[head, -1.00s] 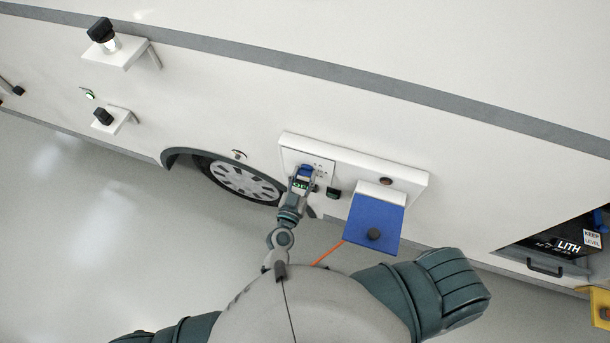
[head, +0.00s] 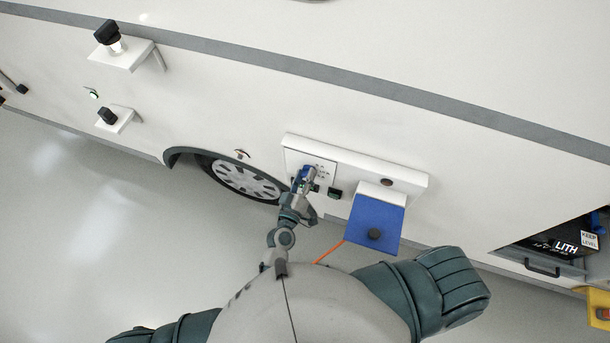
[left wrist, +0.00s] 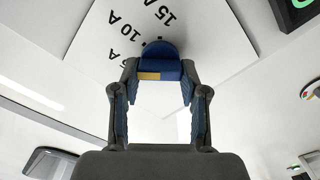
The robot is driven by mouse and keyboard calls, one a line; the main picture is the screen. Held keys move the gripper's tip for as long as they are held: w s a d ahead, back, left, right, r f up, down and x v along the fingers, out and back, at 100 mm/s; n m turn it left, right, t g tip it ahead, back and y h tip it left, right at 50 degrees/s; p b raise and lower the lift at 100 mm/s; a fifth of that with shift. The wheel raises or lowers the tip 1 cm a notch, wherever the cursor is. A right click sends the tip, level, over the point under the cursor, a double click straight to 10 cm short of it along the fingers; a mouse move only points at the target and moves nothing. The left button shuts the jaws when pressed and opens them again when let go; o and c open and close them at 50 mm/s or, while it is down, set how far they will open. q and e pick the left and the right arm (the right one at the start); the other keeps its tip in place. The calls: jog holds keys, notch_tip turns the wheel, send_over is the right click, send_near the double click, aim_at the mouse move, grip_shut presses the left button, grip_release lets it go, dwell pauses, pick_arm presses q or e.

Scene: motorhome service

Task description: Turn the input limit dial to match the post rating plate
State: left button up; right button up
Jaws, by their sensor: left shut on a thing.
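The input limit dial is a blue knob with a yellowish mark (left wrist: 160,68) in the left wrist view, on a white plate (left wrist: 200,35) with printed marks "5 A", "10 A" and "15 A". In the head view the dial (head: 309,172) shows at the end of my left gripper (head: 303,181). My left gripper also shows in the left wrist view (left wrist: 159,85), its two fingers shut on the dial from both sides. Which mark the dial points at I cannot tell. A post rating plate cannot be made out. My right gripper is not in view.
An orange cable (head: 330,252) runs below. The wheel (head: 245,178) is to the left; an open battery bay (head: 555,245) is at far right.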

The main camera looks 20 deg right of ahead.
pick_arm(q)
jog(key=shift+f+n, duration=0.15)
jog(key=shift+n, duration=0.25)
jog(key=o, duration=1)
jog(key=shift+o, duration=0.7)
jog(key=shift+w, duration=0.1)
jog(key=v, duration=1.2)
jog(key=shift+d, duration=0.1)
